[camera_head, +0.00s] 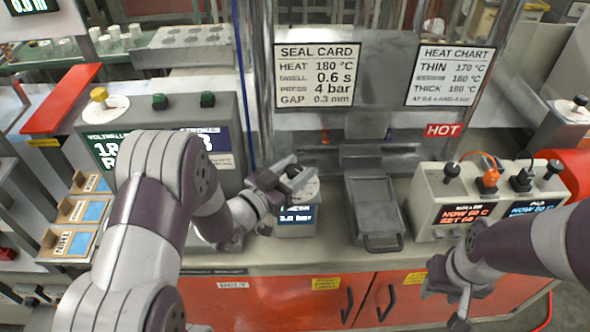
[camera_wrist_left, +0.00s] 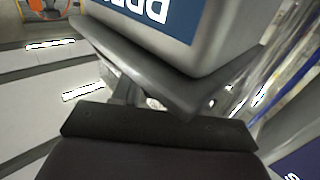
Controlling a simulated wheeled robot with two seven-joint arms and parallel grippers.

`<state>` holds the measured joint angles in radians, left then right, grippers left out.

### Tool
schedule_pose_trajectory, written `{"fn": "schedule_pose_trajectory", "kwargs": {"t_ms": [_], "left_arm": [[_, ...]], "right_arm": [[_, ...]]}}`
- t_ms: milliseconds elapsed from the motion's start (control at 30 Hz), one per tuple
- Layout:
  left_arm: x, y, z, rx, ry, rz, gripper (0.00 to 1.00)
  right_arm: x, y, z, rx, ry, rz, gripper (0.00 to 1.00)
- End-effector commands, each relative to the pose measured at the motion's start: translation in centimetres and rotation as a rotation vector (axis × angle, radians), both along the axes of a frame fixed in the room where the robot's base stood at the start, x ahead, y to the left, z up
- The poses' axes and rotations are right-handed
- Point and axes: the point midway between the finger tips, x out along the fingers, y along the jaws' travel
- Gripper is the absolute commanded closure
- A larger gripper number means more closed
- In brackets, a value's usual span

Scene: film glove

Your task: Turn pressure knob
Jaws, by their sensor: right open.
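The pressure unit (camera_head: 296,219) is a small grey box with a lit blue display, standing on the bench in the middle of the head view. A pale round dial plate (camera_head: 307,190) shows on its top. My left gripper (camera_head: 297,170) is over this plate, its fingers reaching right. A small dark part, perhaps the knob, shows between the fingers; whether they grip it is unclear. The left wrist view shows a grey box with a blue display (camera_wrist_left: 150,10) close beyond the grey fingers. My right gripper (camera_head: 463,300) is open and empty, low at the right, in front of the bench.
A grey tray (camera_head: 377,212) lies right of the pressure unit. A control box (camera_head: 465,200) with switches and temperature displays stands further right. A larger grey box (camera_head: 225,125) with a yellow knob (camera_head: 99,95) is at left. A red HOT sign (camera_head: 443,131) hangs behind.

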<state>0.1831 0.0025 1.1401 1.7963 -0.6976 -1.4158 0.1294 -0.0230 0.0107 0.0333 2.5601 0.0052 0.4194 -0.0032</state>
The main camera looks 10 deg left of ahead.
Motion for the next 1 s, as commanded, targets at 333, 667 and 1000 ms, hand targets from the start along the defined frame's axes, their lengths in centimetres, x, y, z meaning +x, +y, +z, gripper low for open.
{"fn": "schedule_pose_trajectory", "kwargs": {"t_ms": [333,667,1000], "left_arm": [[0.0,0.1,-0.1,0.000,0.002,-0.024,0.86],[0.0,0.2,-0.3,0.002,0.001,-0.221,0.86],[0.0,0.1,-0.3,0.001,0.004,-0.508,0.86]], "right_arm": [[0.0,0.0,-0.2,0.000,0.000,0.000,0.57],[0.0,0.0,-1.0,0.000,0.000,0.000,0.57],[0.0,0.0,-1.7,0.000,0.000,0.000,0.57]]}}
